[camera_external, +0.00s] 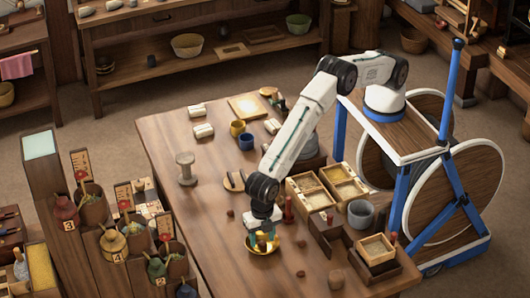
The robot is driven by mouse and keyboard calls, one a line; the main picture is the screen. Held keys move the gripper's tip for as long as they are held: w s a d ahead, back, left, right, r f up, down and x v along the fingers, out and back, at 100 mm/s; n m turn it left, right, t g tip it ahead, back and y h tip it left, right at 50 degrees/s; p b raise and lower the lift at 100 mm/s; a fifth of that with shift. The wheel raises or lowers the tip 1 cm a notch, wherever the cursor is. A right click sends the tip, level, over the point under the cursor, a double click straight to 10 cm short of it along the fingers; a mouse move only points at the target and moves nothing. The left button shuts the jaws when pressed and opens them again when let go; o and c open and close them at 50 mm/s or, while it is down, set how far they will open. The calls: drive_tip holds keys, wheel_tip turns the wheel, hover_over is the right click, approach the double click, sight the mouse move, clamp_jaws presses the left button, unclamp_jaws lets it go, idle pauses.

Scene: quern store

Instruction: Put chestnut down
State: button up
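The table (200,230) is bare left of the bowl. Right of my arm are wooden boxes (312,196), a grey mortar (361,213) and a dark tray (376,248).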

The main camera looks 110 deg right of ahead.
idle(0.4)
drive_tip(key=shift+r, duration=3.5)
drive_tip(key=shift+d+r, duration=0.1)
